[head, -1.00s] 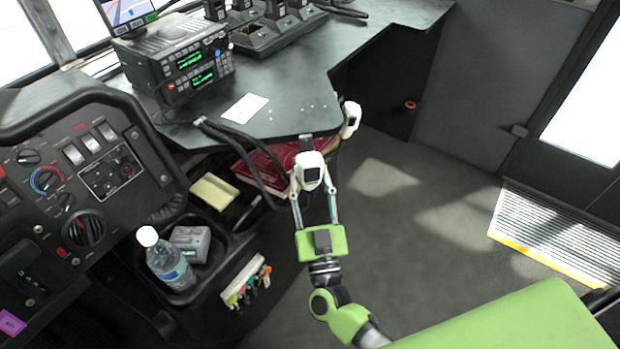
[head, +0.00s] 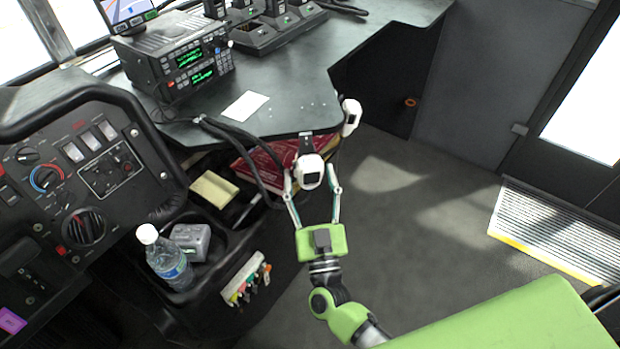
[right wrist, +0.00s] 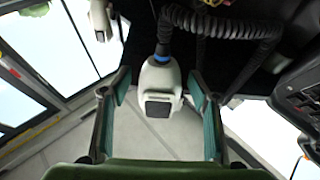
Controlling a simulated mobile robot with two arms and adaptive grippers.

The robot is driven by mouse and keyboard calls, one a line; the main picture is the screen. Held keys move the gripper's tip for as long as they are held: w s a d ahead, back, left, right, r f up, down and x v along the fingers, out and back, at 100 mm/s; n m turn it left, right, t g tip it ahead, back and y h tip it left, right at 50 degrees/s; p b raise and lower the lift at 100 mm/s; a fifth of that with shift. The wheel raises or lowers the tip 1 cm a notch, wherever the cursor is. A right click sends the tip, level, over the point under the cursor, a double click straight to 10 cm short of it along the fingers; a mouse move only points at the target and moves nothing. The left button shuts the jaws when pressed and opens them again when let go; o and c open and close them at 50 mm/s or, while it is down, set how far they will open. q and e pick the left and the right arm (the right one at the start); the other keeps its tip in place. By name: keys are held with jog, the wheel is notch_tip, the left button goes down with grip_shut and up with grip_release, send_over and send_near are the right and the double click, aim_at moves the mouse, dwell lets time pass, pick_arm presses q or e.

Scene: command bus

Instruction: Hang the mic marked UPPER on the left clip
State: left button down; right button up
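A white mic (head: 311,171) with a dark square face is at the desk's front edge, just below a dark clip (head: 305,143), the left one. In the right wrist view the mic (right wrist: 160,88) has a blue collar and a black coiled cord. My right gripper (head: 313,190) is open around it, with a gap on each side between fingers and mic. A second white mic (head: 351,117) is at the desk edge farther right; its clip is hidden. I cannot read a mark on either mic. My left gripper is not in view.
A radio (head: 180,60) with two green displays stands on the desk (head: 290,90), near a white card (head: 245,106). Red books (head: 265,160) lie under the desk edge. A bottle (head: 168,260) stands at left. The floor at right is clear.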

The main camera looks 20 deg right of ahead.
jog(key=shift+f, duration=0.1)
jog(key=v, duration=1.2)
